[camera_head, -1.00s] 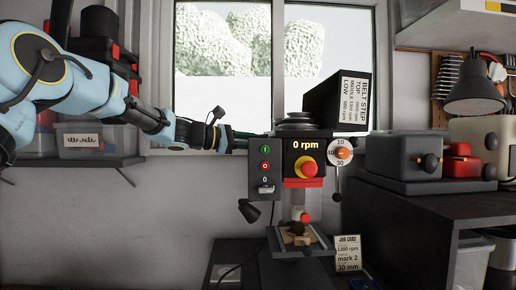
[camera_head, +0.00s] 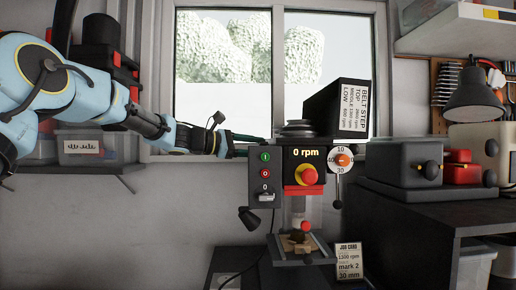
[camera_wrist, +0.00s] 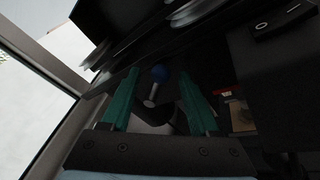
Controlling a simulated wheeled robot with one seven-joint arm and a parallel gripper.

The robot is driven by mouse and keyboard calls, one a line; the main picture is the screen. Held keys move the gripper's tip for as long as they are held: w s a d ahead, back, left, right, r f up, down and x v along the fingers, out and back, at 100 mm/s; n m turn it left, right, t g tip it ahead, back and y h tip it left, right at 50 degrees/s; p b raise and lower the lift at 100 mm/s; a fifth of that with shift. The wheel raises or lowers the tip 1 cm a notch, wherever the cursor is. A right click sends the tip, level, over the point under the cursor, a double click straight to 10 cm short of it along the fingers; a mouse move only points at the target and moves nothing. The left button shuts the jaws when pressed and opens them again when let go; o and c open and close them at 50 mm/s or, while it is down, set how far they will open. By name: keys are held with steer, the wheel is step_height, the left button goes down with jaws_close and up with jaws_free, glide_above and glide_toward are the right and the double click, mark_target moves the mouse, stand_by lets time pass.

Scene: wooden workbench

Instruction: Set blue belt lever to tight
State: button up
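Whether the knob lies fully between the fingertips in depth is unclear. In the head view my gripper (camera_head: 250,138) reaches in from the left behind the upper left of the drill press (camera_head: 305,155). The lever is hidden there. The open belt cover (camera_head: 325,107) with its belt step label stands above the stepped pulley (camera_head: 297,128).
A switch panel (camera_head: 265,177) stands below my gripper, and a red stop button (camera_head: 309,176) is on the press front. The window (camera_head: 225,80) is behind. A job card (camera_head: 348,261) stands beside the press base. Grey machine housing (camera_head: 395,165) is at right.

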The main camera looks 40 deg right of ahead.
steer(key=b+v, duration=0.4)
steer(key=v, duration=0.7)
steer(key=shift+f, duration=0.1)
steer(key=shift+c, duration=0.2)
